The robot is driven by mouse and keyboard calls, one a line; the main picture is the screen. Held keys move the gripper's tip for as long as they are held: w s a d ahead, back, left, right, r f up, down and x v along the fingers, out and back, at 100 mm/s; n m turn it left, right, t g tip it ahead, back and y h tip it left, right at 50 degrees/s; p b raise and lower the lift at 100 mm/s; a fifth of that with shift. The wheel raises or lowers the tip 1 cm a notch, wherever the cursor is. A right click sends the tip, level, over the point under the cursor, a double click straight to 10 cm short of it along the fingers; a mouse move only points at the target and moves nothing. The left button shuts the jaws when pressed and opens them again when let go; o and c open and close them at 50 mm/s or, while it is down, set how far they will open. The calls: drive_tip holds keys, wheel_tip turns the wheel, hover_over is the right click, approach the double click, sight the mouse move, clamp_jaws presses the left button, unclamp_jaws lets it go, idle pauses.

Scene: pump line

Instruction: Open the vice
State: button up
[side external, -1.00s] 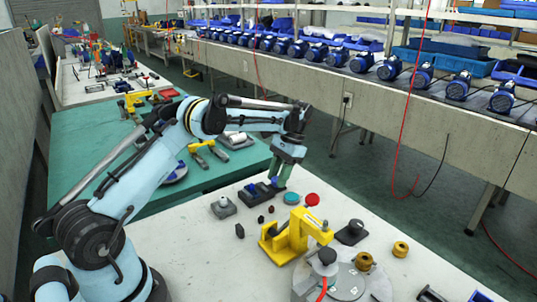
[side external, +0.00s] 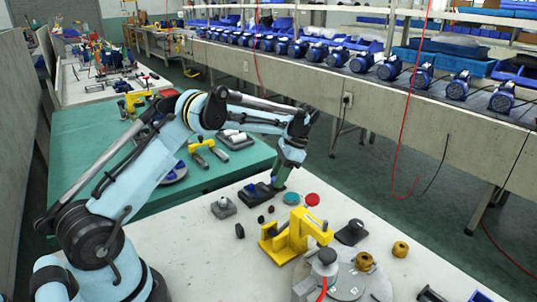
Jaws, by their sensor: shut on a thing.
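The vice (side external: 253,194) appears to be the small dark block with blue parts near the back edge of the white table. My gripper (side external: 279,183) is at its right end, tilted, with its fingers pointing down and slightly left. The green fingers are shut on a part of the vice at that end. The gripped part is mostly hidden between the fingers and too small to make out. I cannot tell from this view how far apart the vice's jaws are.
A yellow clamp-like fixture (side external: 290,237) stands in front of the vice. A grey block with a knob (side external: 223,206) is to its left. A teal disc (side external: 291,198) and a red disc (side external: 312,199) lie close on the right. Small dark parts lie in front.

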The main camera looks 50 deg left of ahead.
drive_tip(key=o, duration=0.7)
drive_tip(key=shift+o, duration=0.2)
drive_tip(key=shift+r, duration=0.1)
drive_tip(key=v, duration=0.7)
drive_tip(key=shift+r, duration=0.15)
drive_tip(key=shift+w, duration=0.1)
